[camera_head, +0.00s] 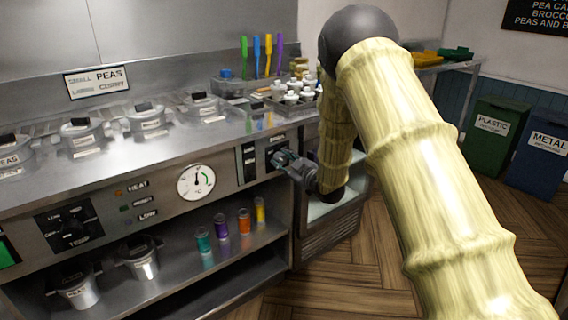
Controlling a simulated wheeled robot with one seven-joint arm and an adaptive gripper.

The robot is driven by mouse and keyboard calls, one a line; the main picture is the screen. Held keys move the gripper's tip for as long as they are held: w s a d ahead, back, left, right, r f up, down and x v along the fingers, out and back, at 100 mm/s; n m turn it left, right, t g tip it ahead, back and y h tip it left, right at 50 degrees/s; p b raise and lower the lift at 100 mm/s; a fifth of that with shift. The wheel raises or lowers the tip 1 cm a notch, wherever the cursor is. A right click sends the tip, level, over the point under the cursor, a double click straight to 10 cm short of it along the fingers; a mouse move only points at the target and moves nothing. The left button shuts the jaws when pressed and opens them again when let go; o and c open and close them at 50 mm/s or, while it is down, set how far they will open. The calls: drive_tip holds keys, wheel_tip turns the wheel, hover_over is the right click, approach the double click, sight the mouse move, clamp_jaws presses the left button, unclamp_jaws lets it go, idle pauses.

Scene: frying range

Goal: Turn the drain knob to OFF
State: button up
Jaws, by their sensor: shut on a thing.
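My gripper (281,158) is at the front panel of the steel range (120,178), right of the round temperature dial (196,182). Its fingers are shut on the drain knob, which they mostly hide. The knob's pointer and its OFF mark cannot be read from here. A dark plate with small light labels (249,161) sits on the panel just left of my fingers. My arm comes in from the right and bends down to the panel.
Lidded pots (147,118) stand on the range top. Colored shakers (244,222) and metal pots (140,258) stand on the shelf below. Green (494,130) and blue (541,158) bins stand at the right. The wooden floor between is open.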

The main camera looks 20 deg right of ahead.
idle(0.3)
drive_tip(key=o, duration=1)
drive_tip(key=shift+o, duration=0.2)
drive_tip(key=shift+s, duration=0.1)
drive_tip(key=v, duration=1.2)
